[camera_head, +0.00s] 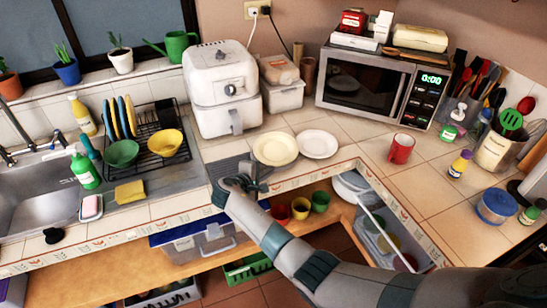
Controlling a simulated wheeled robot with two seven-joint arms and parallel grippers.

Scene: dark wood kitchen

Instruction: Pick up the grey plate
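Two plates lie flat side by side on the tiled counter: a cream plate (275,149) and a paler, white to light grey plate (317,144) to its right. Several coloured plates (120,118) stand upright in the black dish rack; I cannot tell whether one is grey. My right arm reaches in from the lower right, and my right gripper (256,180) is at the counter's front edge, in front of and left of the cream plate, apart from both flat plates. Its fingers are too small and dark to tell their opening. My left gripper is not in view.
A white air fryer (222,90) and a microwave (370,88) stand behind the plates. A red mug (400,149) is to their right. The dish rack (160,135) holds a green bowl (121,153) and a yellow bowl (165,142). Cups (300,208) sit on the shelf below.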

